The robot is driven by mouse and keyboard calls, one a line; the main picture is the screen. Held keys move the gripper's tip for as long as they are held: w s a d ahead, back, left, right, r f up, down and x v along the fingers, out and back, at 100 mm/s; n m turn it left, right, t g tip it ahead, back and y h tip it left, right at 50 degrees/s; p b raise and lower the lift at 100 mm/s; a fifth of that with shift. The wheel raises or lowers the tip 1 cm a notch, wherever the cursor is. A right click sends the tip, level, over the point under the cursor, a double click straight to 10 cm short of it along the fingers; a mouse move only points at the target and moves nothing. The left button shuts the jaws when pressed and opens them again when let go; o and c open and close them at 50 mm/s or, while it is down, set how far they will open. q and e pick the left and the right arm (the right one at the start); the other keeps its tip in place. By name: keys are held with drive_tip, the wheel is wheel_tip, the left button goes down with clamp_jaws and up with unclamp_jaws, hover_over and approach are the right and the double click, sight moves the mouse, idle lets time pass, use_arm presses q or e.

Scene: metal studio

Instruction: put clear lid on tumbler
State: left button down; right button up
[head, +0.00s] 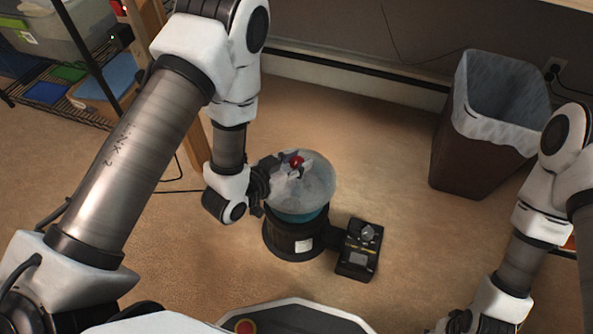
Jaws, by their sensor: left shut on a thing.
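The clear lid (318,178) is a see-through dome with a red knob (296,160) at its top. My left gripper (294,170) comes in from the left and is shut on the lid near the knob. The tumbler (290,242) stands upright on the floor, with a round black base and a teal bowl (308,216). The lid is over the bowl and hides most of it; I cannot tell whether they touch.
A black control box (358,250) with a dial sits right of the tumbler. A brown bin (462,160) with a clear liner stands at the back right. A wire shelf (55,105) with tubs is at the upper left. Carpet between tumbler and bin is clear.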

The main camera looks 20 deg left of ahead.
use_arm(q)
drive_tip(key=f+b, duration=0.1)
drive_tip(key=w+f+b, duration=0.1)
drive_tip(key=f+b, duration=0.1)
drive_tip(key=f, duration=0.1)
drive_tip(key=shift+w+a, duration=0.25)
drive_tip(key=shift+w, duration=0.1)
drive_tip(key=shift+r, duration=0.2)
drive_tip(key=c, duration=0.8)
unclamp_jaws()
drive_tip(key=shift+o, duration=0.2)
drive_tip(key=p+v, duration=0.5)
drive_tip(key=v, duration=0.6)
drive_tip(key=shift+a+r, duration=0.1)
drive_tip(key=shift+r, duration=0.1)
drive_tip(key=s+a+f+n+g+y, duration=0.2)
drive_tip(key=s+f+g, duration=0.4)
drive_tip(key=s, duration=0.3)
drive_tip(key=s+a+f+n+g+y, duration=0.3)
drive_tip(key=s+f+g, duration=0.3)
drive_tip(key=s+f, duration=0.2)
drive_tip(key=shift+s+a+f+g+y+p, duration=0.3)
drive_tip(key=shift+s+f+g, duration=0.1)
drive_tip(key=shift+f, duration=0.1)
